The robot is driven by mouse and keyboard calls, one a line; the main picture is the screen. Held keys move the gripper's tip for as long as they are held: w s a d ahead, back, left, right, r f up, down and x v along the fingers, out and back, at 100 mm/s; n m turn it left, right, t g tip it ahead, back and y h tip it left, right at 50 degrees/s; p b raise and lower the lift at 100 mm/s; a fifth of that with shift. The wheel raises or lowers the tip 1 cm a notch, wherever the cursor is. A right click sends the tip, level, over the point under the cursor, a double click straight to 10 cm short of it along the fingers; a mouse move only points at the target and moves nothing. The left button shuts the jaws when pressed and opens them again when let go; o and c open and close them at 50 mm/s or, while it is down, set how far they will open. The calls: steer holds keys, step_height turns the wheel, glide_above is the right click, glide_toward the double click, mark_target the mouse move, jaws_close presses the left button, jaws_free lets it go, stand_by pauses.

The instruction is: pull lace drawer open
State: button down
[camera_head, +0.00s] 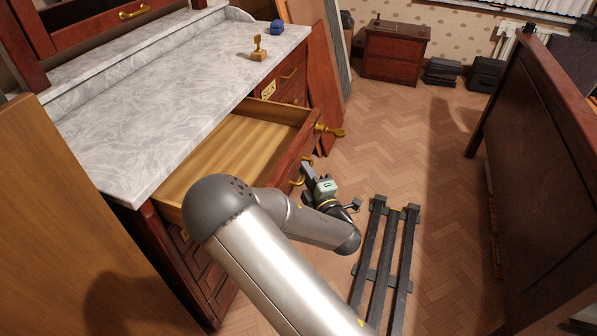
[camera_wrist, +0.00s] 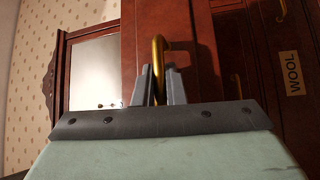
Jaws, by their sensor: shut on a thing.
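A dark red wooden drawer (camera_head: 304,146) stands pulled out from under the marble top, and its pale wooden inside looks empty. No lace label can be read on it. My gripper (camera_head: 304,172) is at the drawer's front, by its brass handle (camera_head: 296,182). In the wrist view my gripper's two grey fingers (camera_wrist: 159,88) are closed on either side of the curved brass handle (camera_wrist: 159,52). The drawer front (camera_wrist: 190,50) fills the middle of that view. My arm hides part of the drawer's near side.
The marble top (camera_head: 170,95) holds a small brass stamp-like object (camera_head: 259,48) and a blue object (camera_head: 277,27). A SILK label (camera_head: 268,90) and a WOOL label (camera_wrist: 293,73) mark other drawers. Dark slats (camera_head: 385,262) lie on the floor at right.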

steer(key=shift+s+d, duration=0.1)
steer(key=shift+d, duration=0.15)
steer(key=c, duration=1.5)
jaws_free()
steer(key=shift+d, duration=0.1)
